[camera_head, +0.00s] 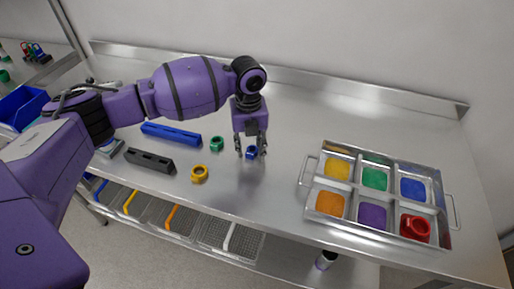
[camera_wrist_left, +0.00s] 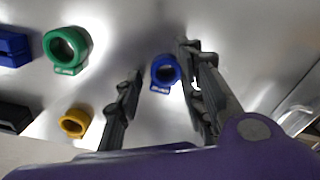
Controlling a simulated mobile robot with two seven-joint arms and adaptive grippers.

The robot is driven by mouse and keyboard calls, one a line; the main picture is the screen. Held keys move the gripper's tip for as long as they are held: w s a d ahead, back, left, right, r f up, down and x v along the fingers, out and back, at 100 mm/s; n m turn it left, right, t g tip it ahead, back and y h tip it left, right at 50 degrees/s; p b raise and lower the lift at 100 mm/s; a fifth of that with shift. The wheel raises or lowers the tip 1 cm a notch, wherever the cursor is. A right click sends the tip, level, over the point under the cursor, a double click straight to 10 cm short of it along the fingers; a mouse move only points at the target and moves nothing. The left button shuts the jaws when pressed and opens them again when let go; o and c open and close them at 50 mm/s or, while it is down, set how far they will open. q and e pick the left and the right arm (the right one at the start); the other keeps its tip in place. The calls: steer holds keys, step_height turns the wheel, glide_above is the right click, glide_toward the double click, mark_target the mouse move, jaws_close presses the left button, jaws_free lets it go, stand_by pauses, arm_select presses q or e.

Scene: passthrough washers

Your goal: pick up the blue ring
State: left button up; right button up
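The blue ring (camera_head: 251,153) lies on the steel table, below my left gripper (camera_head: 251,150) in the head view. The blue ring also shows in the left wrist view (camera_wrist_left: 165,72), between the two open fingers of my left gripper (camera_wrist_left: 158,65) and nearer the right finger. A gap shows between the ring and the left finger; I cannot tell whether the right finger touches it. My right gripper is not in view.
A green ring (camera_head: 217,143) and a yellow ring (camera_head: 199,173) lie to the left. A blue bar (camera_head: 171,134) and a black bar (camera_head: 149,160) lie farther left. A metal tray (camera_head: 303,176) with coloured compartments stands right, holding a red ring (camera_head: 415,228).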

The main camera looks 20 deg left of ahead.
arm_select(q)
steer(key=c, duration=0.8)
steer(key=shift+r, duration=0.1)
